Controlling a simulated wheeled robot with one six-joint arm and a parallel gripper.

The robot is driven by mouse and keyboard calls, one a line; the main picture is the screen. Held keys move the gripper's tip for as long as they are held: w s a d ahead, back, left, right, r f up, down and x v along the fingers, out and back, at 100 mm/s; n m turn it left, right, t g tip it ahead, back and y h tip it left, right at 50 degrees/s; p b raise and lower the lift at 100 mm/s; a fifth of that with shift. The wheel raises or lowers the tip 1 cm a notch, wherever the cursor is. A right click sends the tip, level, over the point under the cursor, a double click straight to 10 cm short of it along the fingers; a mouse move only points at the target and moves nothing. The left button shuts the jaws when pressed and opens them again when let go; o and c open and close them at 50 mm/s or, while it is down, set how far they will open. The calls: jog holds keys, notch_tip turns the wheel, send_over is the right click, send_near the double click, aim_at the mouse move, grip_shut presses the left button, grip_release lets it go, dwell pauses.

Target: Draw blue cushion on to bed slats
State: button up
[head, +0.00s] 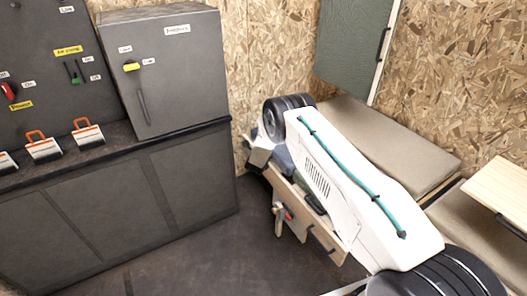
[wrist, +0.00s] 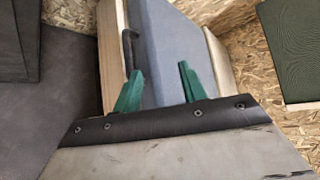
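The blue cushion (wrist: 172,42) is a flat blue-grey pad seen ahead of and between my fingers in the wrist view. In the head view only a small blue-grey part (head: 284,160) shows beside my white arm, which hides the rest. My gripper (wrist: 158,86) has two green fingers spread apart, with nothing held between them. Whether a fingertip touches the cushion I cannot tell. In the head view the gripper is hidden behind my arm. I cannot make out bed slats in either view.
A wooden front (head: 296,216) with dark handles lies left of my arm; its edge (wrist: 112,55) runs along the cushion. A beige cushion (head: 405,145) lies right of my arm, near a pale wooden tabletop (head: 500,188). Grey cabinets (head: 150,190) fill the left; dark floor between is clear.

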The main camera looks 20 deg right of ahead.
jog(key=shift+s+a+r, duration=0.25)
jog(key=shift+s, duration=0.3)
